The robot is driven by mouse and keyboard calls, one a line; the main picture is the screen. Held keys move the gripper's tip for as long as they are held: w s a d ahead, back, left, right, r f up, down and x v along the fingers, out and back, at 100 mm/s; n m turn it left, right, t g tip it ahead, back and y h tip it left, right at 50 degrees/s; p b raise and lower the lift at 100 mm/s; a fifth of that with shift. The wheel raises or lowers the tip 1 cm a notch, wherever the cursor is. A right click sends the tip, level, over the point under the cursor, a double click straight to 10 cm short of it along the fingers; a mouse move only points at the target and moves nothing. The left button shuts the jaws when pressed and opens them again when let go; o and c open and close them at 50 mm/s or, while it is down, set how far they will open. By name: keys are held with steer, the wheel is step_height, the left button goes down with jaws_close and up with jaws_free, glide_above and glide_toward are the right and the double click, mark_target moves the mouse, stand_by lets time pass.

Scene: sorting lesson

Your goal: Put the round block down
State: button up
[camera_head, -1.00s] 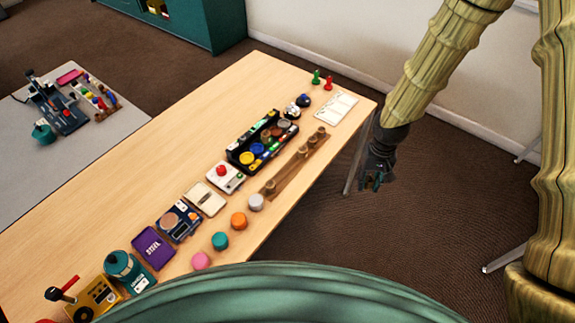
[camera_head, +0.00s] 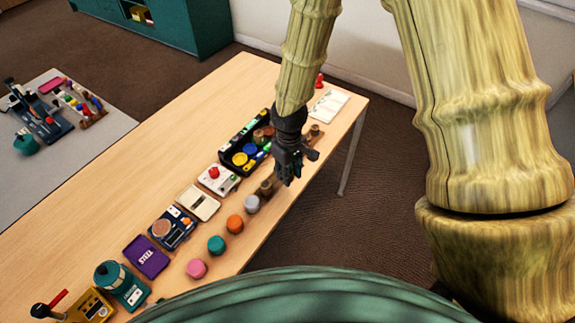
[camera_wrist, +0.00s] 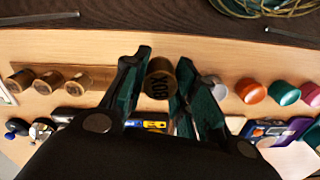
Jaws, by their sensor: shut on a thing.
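My gripper (camera_head: 288,178) hangs over the front part of the brown wooden strip beside the long black tray. In the wrist view my gripper (camera_wrist: 165,85) has its dark green fingers on both sides of a brown round block (camera_wrist: 159,88) with dark lettering on its end, and is shut on it. In the head view the fingers hide most of that spot. A brown round peg (camera_head: 265,187) shows just left of the fingers. I cannot tell whether the held block touches anything below it.
Three brown round pegs (camera_wrist: 48,82) stand to the left in the wrist view. Grey (camera_head: 252,203), orange (camera_head: 235,223), teal (camera_head: 216,245) and pink (camera_head: 196,268) round blocks line the table's near edge. The black tray (camera_head: 228,168) lies behind. Open floor lies to the right.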

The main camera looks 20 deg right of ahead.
steer(key=s+n+b, duration=0.1)
steer(key=n, duration=0.1)
steer(key=s+f+n+b, duration=0.1)
steer(key=n+b, duration=0.1)
steer(key=s+n+b, duration=0.1)
steer(key=n, duration=0.1)
steer(key=shift+s+a+f+n, duration=0.1)
steer(key=shift+a+f+n, duration=0.1)
steer(key=shift+f+n, duration=0.2)
steer(key=w+d+n, duration=0.1)
steer(key=w, duration=0.3)
steer(key=w+d+f+n, duration=0.1)
steer(key=w+n, duration=0.1)
steer(key=w, duration=0.2)
steer(key=w+d+n, duration=0.1)
steer(key=w, duration=0.4)
steer(key=shift+w+d+f+n, duration=0.1)
steer(key=shift+d+f+n, duration=0.05)
steer(key=shift+f+n, duration=0.25)
steer(key=shift+f+p, duration=0.5)
steer(key=shift+f, duration=1.25)
steer(key=shift+f, duration=0.15)
steer(key=o, duration=0.5)
step_height(320, 180, up, 12)
steer(key=b, duration=0.1)
steer(key=shift+b, duration=0.35)
